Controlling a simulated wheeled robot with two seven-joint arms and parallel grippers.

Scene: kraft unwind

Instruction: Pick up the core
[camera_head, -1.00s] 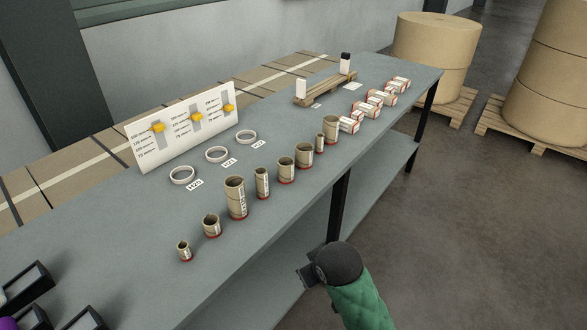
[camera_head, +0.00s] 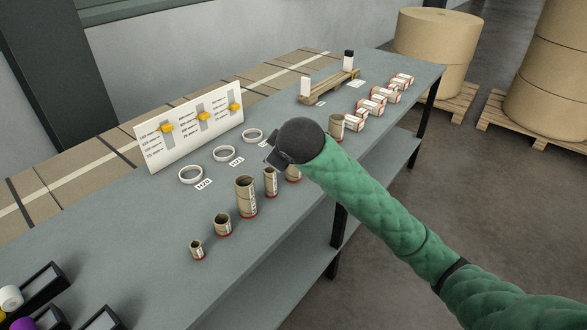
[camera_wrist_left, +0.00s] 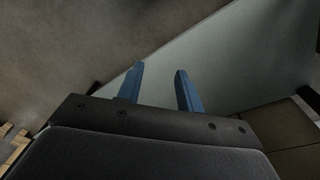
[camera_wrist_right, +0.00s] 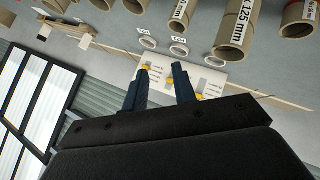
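Several brown cardboard cores with red bottom rims stand upright in a row on the grey table. They include a small one (camera_head: 196,250), a short one (camera_head: 222,226), a tall one (camera_head: 246,199) and a narrow one (camera_head: 270,183). My right gripper (camera_head: 271,154) is above the row's middle, touching none that I can see; my arm hides some cores. In the right wrist view its fingers (camera_wrist_right: 160,84) are apart and empty, and a core (camera_wrist_right: 236,34) marked 125 mm shows. My left gripper (camera_wrist_left: 157,86) is open and empty, seen only in its wrist view.
White rings (camera_head: 190,175) lie behind the cores, before a white board (camera_head: 190,138) with yellow sliders. Black trays (camera_head: 38,285) sit at near left. Large paper rolls (camera_head: 436,48) stand beyond.

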